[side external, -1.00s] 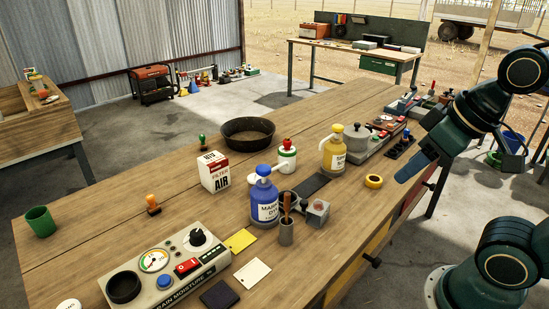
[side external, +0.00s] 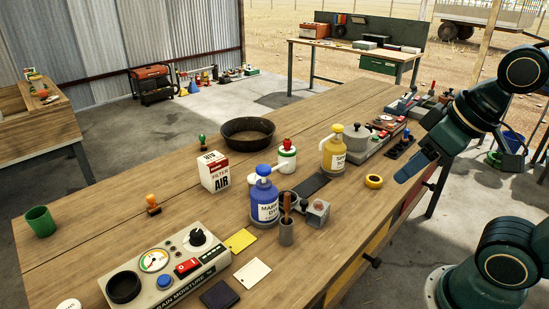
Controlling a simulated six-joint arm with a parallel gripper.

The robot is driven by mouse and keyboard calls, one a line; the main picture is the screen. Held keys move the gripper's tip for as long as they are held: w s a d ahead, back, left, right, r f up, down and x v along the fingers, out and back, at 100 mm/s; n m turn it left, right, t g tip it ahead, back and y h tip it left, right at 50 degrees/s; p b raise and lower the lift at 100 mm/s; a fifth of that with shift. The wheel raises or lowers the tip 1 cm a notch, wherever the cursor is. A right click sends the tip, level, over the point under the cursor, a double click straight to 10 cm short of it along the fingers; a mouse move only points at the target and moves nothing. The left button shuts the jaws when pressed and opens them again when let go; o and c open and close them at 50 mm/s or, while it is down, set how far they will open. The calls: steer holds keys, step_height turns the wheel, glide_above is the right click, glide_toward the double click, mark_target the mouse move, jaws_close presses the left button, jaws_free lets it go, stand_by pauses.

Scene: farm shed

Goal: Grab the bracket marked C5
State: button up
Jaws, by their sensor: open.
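I cannot make out a bracket marked C5 in the side external view; no C5 marking is readable. A small grey metal block with a round part (side external: 316,212) sits near the bench's front edge, but I cannot tell what it is. My gripper (side external: 408,170) is at the right, above the front edge of the wooden bench, and points down to the left. It is open, with nothing seen between its fingers. It is apart from the yellow tape roll (side external: 374,181) on the bench.
A blue bottle (side external: 264,203), a yellow bottle (side external: 333,150), an air filter box (side external: 214,172) and a dark round pan (side external: 247,131) stand on the bench. A grain moisture meter (side external: 165,265) is at the front left. Several small parts crowd the far right end.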

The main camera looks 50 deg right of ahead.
steer(key=shift+w, duration=0.1)
steer(key=w+a+f+m+g+h, duration=0.1)
steer(key=w+f+m+g+h, duration=0.1)
steer(key=w+f+m, duration=0.4)
steer(key=w+a+f+m+g+h, duration=0.2)
steer(key=w+f+m, duration=0.3)
steer(key=w+m, duration=0.4)
steer(key=shift+w+a+f+m+g, duration=0.3)
steer(key=shift+w+f, duration=0.1)
steer(key=shift+w, duration=1.35)
steer(key=shift+d+f, duration=0.1)
steer(key=shift+f, duration=0.05)
glide_above(316, 213)
steer(key=a, duration=0.2)
steer(key=shift+s+f, duration=0.2)
steer(key=shift+f, duration=3.65)
